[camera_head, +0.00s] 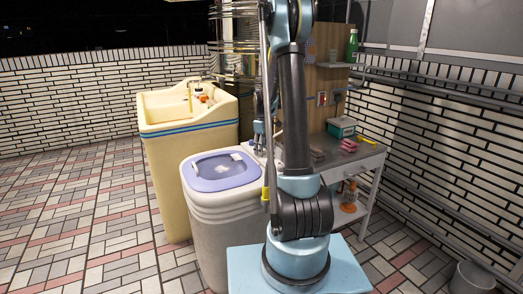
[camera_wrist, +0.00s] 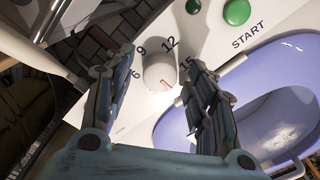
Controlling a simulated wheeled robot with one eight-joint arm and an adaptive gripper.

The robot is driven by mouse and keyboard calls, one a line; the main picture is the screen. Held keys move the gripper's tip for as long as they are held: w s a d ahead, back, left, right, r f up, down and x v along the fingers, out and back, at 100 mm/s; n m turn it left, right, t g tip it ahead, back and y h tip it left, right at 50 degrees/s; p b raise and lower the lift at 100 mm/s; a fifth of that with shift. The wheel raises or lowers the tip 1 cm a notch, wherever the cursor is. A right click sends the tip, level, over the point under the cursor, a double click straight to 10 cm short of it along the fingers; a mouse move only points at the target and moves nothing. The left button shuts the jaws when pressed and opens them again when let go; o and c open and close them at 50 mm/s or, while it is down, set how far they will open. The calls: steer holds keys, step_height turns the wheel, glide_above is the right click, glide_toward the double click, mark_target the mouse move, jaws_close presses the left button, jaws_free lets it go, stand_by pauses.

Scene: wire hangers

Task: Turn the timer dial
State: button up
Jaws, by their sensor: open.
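The timer dial (camera_wrist: 159,74) is a round white knob with a red mark, on a white panel printed with 6, 9, 12 and 15. It lies in the wrist view, just beyond my fingertips. My gripper (camera_wrist: 154,68) is open, with one dark finger on each side of the dial in the picture. I cannot tell whether either finger touches it. In the head view my gripper (camera_head: 260,138) hangs at the back of the washing machine (camera_head: 205,225), partly hidden by my arm. The dial cannot be made out there.
Green buttons (camera_wrist: 237,12) and the word START are beside the dial. The washer's purple lid (camera_wrist: 262,75) is close by at the right. A yellowish sink (camera_head: 180,150) stands left of the washer. A metal table (camera_head: 345,165) holding small items stands right of my arm.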

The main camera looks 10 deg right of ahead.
steer(key=shift+c, duration=0.2)
steer(key=c, duration=1)
steer(key=shift+a, duration=0.15)
steer(key=shift+c, duration=0.2)
steer(key=shift+m, duration=0.4)
steer(key=m, duration=0.4)
steer(key=shift+m, duration=0.4)
steer(key=m, duration=0.6)
